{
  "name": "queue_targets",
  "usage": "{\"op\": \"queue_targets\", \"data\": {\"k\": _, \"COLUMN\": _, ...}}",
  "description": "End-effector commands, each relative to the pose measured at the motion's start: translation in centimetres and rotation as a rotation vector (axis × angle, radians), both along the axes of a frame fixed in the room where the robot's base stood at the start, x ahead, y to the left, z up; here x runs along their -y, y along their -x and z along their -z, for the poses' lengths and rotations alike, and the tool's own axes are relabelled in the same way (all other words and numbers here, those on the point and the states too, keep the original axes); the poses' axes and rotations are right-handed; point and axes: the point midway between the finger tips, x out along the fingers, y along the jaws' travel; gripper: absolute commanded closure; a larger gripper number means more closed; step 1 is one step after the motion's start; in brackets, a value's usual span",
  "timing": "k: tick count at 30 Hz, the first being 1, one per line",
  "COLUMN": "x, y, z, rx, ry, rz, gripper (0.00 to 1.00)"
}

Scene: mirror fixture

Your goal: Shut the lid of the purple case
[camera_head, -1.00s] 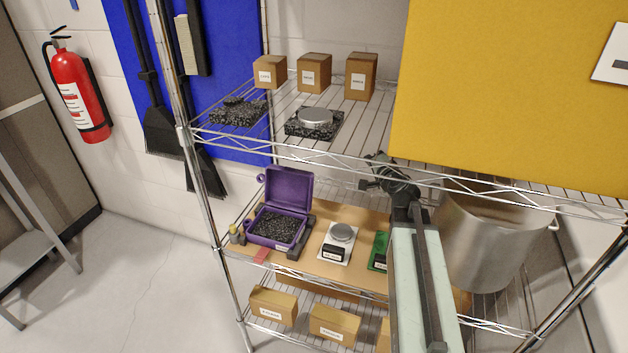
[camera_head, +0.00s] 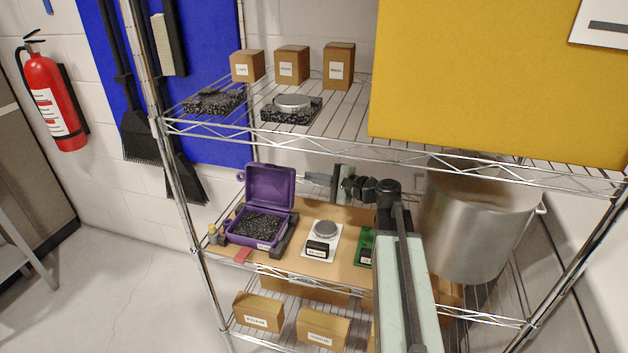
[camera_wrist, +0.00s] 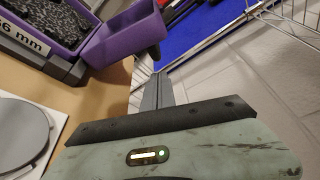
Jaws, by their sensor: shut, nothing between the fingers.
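The purple case (camera_head: 259,212) sits open on the middle shelf's brown board, its lid (camera_head: 270,188) standing up at the back. Dark foam fills its base. In the wrist view the case's base (camera_wrist: 92,22) is at upper left, with the raised lid (camera_wrist: 128,38) beside it, nearer my fingers. My gripper (camera_head: 318,182) is to the right of the lid, towards the back of the shelf, apart from it. In the wrist view my gripper (camera_wrist: 158,86) is shut and empty, its fingers together just right of and below the lid.
A white scale (camera_head: 322,240) and a green item (camera_head: 366,247) lie right of the case. A steel pot (camera_head: 480,225) stands further right. The upper wire shelf (camera_head: 340,130) hangs above. Small bottles and a red piece sit by the case's left front.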

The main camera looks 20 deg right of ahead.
Motion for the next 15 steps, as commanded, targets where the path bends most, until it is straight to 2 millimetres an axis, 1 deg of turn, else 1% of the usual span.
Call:
{"op": "queue_targets", "data": {"k": 1, "x": -0.5, "y": -1.0, "z": 0.3, "rx": 0.0, "ry": 0.001, "rz": -0.001, "gripper": 1.0}}
{"op": "queue_targets", "data": {"k": 6, "x": -2.2, "y": -3.4, "z": 0.8, "rx": 0.001, "ry": 0.001, "rz": 0.003, "gripper": 1.0}}
{"op": "queue_targets", "data": {"k": 10, "x": -2.9, "y": -4.6, "z": 0.9, "rx": 0.001, "ry": 0.002, "rz": 0.006, "gripper": 1.0}}
{"op": "queue_targets", "data": {"k": 15, "x": -3.3, "y": -5.0, "z": 1.0, "rx": 0.0, "ry": 0.001, "rz": 0.006, "gripper": 1.0}}
